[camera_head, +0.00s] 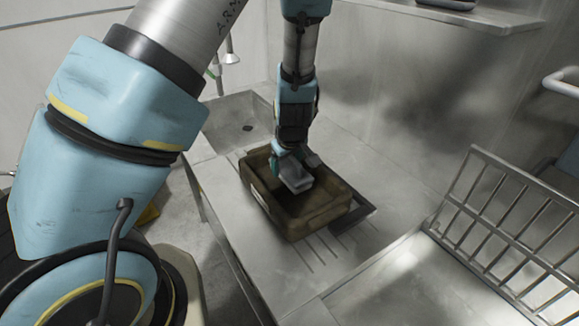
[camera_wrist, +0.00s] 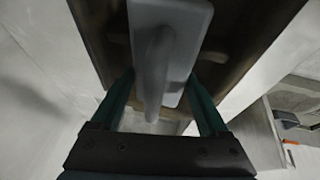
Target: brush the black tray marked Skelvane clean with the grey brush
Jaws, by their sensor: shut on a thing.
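A deep rectangular tray (camera_head: 322,218), dark with a brown, dirty-looking coating, sits on the steel counter; no Skelvane marking is readable. My gripper (camera_head: 293,163) points down over the tray's far part, shut on the grey brush (camera_head: 297,180). The brush is inside the tray's outline, but whether its underside touches the floor is hidden. In the wrist view, the brush (camera_wrist: 190,22) has a flat grey back and an arched handle between my gripper's green fingers (camera_wrist: 158,88). Brown tray surface (camera_wrist: 103,38) shows on both sides of it.
A flat black item (camera_head: 357,217) lies beside and partly behind the tray. A sink basin (camera_head: 240,120) is at the back left, and a metal rack (camera_head: 505,205) stands at right. Bare steel counter (camera_head: 390,170) lies right of the tray. A wall shelf (camera_head: 490,22) is above.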

